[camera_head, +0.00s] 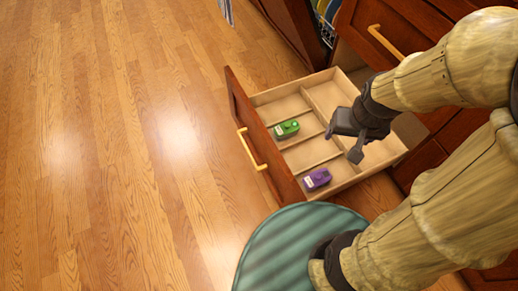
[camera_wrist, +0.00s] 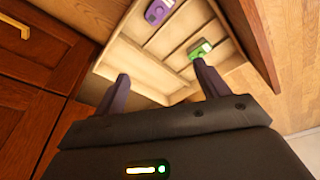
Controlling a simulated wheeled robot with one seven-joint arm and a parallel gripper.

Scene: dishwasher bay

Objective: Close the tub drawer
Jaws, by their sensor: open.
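The tub drawer (camera_head: 259,136) is pulled out from the wooden cabinet, with its front panel and yellow bar handle (camera_head: 251,149) facing left. Its pale inside is split into compartments. A green tub (camera_head: 286,129) and a purple tub (camera_head: 317,179) lie in separate compartments near the front panel. The wrist view also shows the purple tub (camera_wrist: 158,11) and the green tub (camera_wrist: 200,49). My gripper (camera_head: 343,142) is over the drawer's inside, behind the front panel, with its fingers apart and nothing between them. I cannot tell whether it touches the drawer.
Closed wooden cabinet fronts (camera_wrist: 36,84) stand beside the drawer. Another drawer front with a yellow handle (camera_head: 385,42) is above it. An open dishwasher area with dishes (camera_head: 327,22) shows at the top. The wooden floor (camera_head: 110,150) on the left is clear.

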